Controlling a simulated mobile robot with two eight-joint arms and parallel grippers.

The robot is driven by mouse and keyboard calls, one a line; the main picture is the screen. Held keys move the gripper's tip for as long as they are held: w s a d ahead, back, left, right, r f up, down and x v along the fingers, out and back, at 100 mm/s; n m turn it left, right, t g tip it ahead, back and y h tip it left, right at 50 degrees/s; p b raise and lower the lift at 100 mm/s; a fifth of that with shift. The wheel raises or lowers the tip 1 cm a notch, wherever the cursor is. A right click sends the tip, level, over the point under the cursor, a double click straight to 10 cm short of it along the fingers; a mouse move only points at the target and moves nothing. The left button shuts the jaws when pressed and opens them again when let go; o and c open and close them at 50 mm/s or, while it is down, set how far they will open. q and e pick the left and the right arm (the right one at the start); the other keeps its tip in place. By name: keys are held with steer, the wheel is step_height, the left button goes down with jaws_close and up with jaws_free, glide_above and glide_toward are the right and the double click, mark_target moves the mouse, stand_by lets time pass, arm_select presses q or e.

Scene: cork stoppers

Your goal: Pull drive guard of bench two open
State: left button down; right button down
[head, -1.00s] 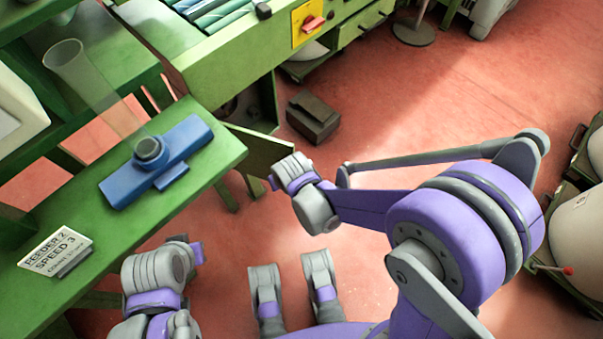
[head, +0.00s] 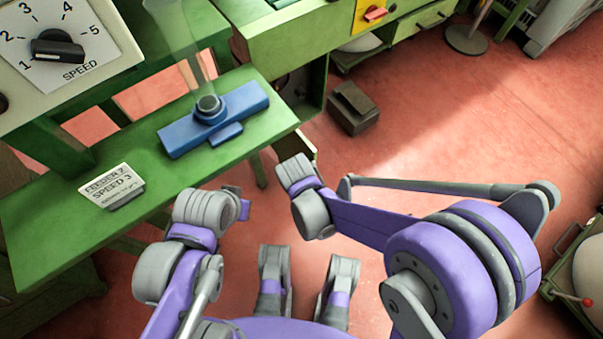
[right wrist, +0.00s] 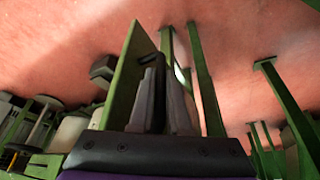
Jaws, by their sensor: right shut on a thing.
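The drive guard is a green hinged panel (right wrist: 127,75) standing out in the right wrist view. A small part of it shows in the head view (head: 305,146), beside the open bay (head: 296,88) under the green bench. My right gripper (right wrist: 159,82) is shut on the guard's dark handle (right wrist: 150,60). In the head view my right wrist hides most of the guard and the grip. My left gripper (head: 246,205) is apart from the guard, near the front of the bench; its fingers are too hidden to read.
A blue feeder block (head: 214,120) with a clear tube and a sign (head: 112,186) stand on the green bench top (head: 60,225). A dark box (head: 353,107) lies on the floor beyond the guard.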

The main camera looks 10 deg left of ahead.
steer(key=shift+a, duration=0.1)
steer(key=c, duration=0.9)
jaws_free()
steer(key=p+v, duration=0.3)
steer(key=v, duration=0.7)
steer(key=shift+s+r+p, duration=0.15)
steer(key=shift+r+p, duration=0.2)
steer(key=shift+r, duration=0.05)
